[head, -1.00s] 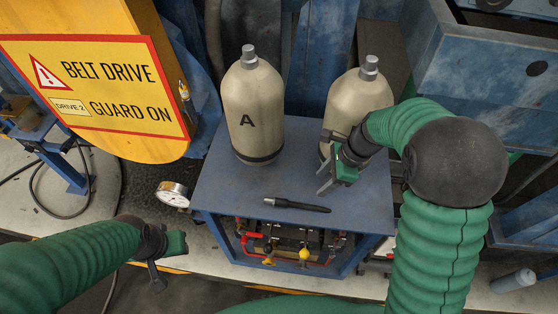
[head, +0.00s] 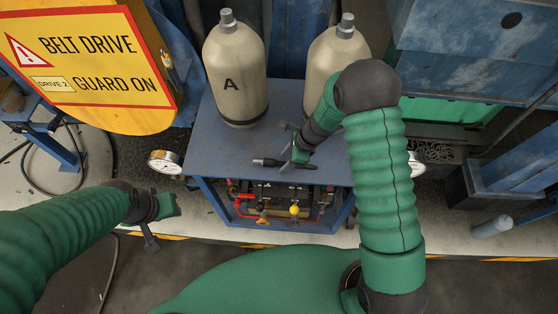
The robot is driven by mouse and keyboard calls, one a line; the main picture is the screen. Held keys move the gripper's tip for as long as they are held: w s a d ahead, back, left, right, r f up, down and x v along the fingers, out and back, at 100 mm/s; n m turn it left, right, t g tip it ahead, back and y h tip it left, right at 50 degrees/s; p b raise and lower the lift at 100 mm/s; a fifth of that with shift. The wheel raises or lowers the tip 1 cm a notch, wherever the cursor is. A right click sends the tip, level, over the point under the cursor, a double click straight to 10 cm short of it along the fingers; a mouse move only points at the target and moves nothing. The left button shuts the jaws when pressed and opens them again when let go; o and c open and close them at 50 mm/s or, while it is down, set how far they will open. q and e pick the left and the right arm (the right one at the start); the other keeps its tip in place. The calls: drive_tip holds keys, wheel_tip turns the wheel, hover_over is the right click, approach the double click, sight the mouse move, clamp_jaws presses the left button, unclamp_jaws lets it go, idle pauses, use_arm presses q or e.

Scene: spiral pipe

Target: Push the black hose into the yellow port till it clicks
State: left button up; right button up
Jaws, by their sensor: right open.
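The black hose (head: 268,162) is a short dark piece lying on the blue table top near its front edge. My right gripper (head: 287,158) is open at the hose's right end. Its fingers overlap that end in the picture, and I cannot tell whether they touch it. Below the front edge is a panel with fittings, among them a yellow one (head: 294,210) and a yellow-orange one (head: 263,218). I cannot make out which is the port. My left gripper (head: 160,222) is off to the left, away from the table, its jaws unclear.
Two beige cylinders, one marked A (head: 236,75) and another (head: 330,65), stand at the back of the blue table (head: 200,140). A yellow guard sign (head: 85,55) is at upper left.

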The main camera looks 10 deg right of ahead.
drive_tip(key=shift+a+f, duration=0.3)
drive_tip(key=shift+a, duration=0.05)
drive_tip(key=shift+w+a, duration=0.15)
drive_tip(key=shift+a, duration=0.15)
drive_tip(key=shift+w+a, duration=0.15)
drive_tip(key=shift+a, duration=0.15)
drive_tip(key=shift+c, duration=0.2)
drive_tip(key=shift+a, duration=0.1)
drive_tip(key=shift+c, duration=1.3)
drive_tip(key=shift+a, duration=0.1)
drive_tip(key=shift+c, duration=2.4)
drive_tip(key=shift+d, duration=0.4)
drive_tip(key=shift+c, duration=1.2)
drive_tip(key=shift+d, duration=0.35)
clamp_jaws()
use_arm(q)
drive_tip(key=shift+w+a+f, duration=0.1)
drive_tip(key=shift+a, duration=0.35)
